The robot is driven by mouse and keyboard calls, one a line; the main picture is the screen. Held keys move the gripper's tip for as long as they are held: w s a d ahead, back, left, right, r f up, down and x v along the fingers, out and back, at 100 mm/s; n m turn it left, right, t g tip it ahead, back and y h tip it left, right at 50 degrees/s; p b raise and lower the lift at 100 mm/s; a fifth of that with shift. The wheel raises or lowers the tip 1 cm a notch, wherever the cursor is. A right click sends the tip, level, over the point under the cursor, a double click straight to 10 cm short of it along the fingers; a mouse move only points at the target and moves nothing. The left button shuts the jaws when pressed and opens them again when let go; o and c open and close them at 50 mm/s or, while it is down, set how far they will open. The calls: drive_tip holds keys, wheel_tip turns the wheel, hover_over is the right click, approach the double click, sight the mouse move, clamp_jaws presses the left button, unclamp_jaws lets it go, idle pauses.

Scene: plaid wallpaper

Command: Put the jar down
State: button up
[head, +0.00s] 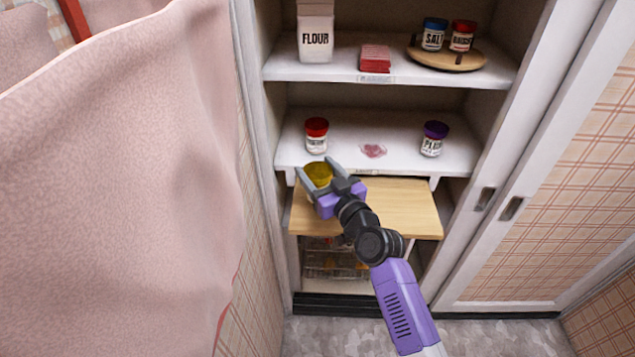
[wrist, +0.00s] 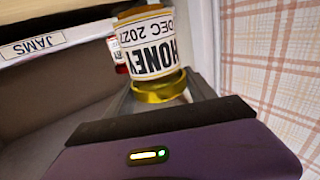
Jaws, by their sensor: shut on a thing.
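The jar is a honey jar with a yellow lid (head: 318,172), and its white label (wrist: 146,50) reads HONEY, DEC 2027, upside down in the wrist view. My gripper (head: 319,177) is shut on the jar, with a finger on each side near the lid. In the head view the jar is over the left end of a pull-out wooden board (head: 400,208), in front of the middle shelf (head: 400,166). The jar's lower body is hidden in the head view, and I cannot tell whether it touches anything.
On the middle shelf stand a red-lidded jar (head: 316,136) at left and a purple-lidded jar (head: 433,139) at right, with a pinkish smear (head: 373,150) between them. A JAMS label (wrist: 32,46) marks a shelf edge. The board's right part is clear. A wire basket (head: 330,262) is below.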

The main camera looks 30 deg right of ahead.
drive_tip(key=shift+f+b, duration=0.45)
drive_tip(key=shift+f, duration=1.1)
drive_tip(key=shift+f+b, duration=0.2)
drive_tip(key=shift+b, duration=0.1)
drive_tip(key=o, duration=1.8)
drive_tip(key=shift+r, duration=0.1)
drive_tip(key=shift+s+a+b, duration=0.15)
drive_tip(key=shift+s+b, duration=0.15)
drive_tip(key=shift+s, duration=2.75)
drive_tip(key=shift+s+a+b, duration=0.1)
drive_tip(key=shift+s+b, duration=0.2)
drive_tip(key=shift+s, duration=2.7)
